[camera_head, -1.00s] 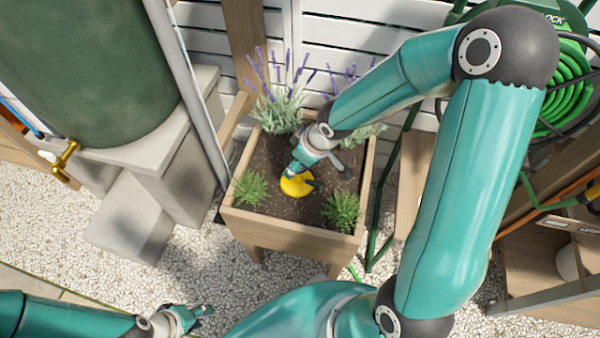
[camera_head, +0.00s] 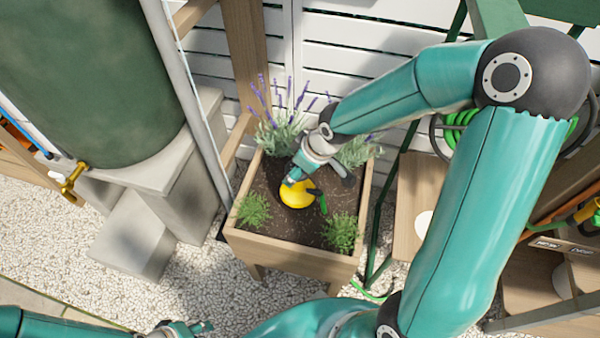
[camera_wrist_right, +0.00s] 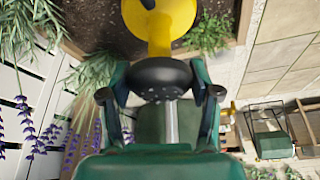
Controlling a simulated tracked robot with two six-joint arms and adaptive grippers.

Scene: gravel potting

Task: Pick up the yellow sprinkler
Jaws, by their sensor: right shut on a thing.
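The yellow sprinkler (camera_head: 297,194) is over the soil in the wooden planter, under my right gripper (camera_head: 302,176). In the right wrist view, the yellow part of the sprinkler (camera_wrist_right: 160,25) is at the top, with a black section between the fingers of my right gripper (camera_wrist_right: 160,92). The gripper is shut on that section. Whether the sprinkler touches the soil cannot be told. My left gripper (camera_head: 198,327) is at the bottom edge of the head view, far from the planter and partly cut off; its jaw state is unclear.
The wooden planter (camera_head: 290,260) holds lavender (camera_head: 278,130) at the back and small green plants (camera_head: 342,232) at the front corners. A green barrel with a brass tap (camera_head: 73,180) stands left on concrete blocks. A white slatted fence is behind. Gravel covers the ground.

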